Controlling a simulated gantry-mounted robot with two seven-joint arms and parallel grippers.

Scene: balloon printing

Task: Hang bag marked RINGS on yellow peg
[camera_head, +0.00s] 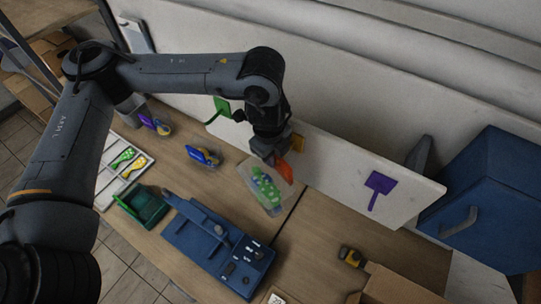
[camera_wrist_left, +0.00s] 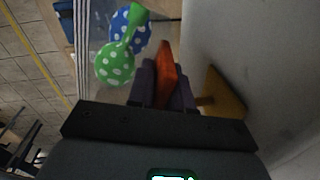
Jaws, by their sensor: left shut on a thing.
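My left gripper (camera_head: 277,158) is shut on the orange tab (camera_head: 284,171) of a clear bag (camera_head: 265,190) holding green and blue spotted balloons. The bag hangs tilted above the table, in front of the white board. In the left wrist view the orange tab (camera_wrist_left: 166,72) stands between the dark fingers (camera_wrist_left: 163,92), with the balloons (camera_wrist_left: 118,58) to its left. The yellow peg (camera_head: 298,143) is on the board just behind the gripper, partly hidden; it also shows right of the fingers in the wrist view (camera_wrist_left: 226,94), apart from the tab. No RINGS lettering is readable. My right gripper is not in view.
The board carries a green peg (camera_head: 219,107) and a purple peg (camera_head: 379,185). Two other bags, one blue-yellow (camera_head: 203,156) and one purple-yellow (camera_head: 154,124), are to the left. A blue machine (camera_head: 205,243), green bin (camera_head: 143,207) and white tray (camera_head: 108,184) occupy the table front.

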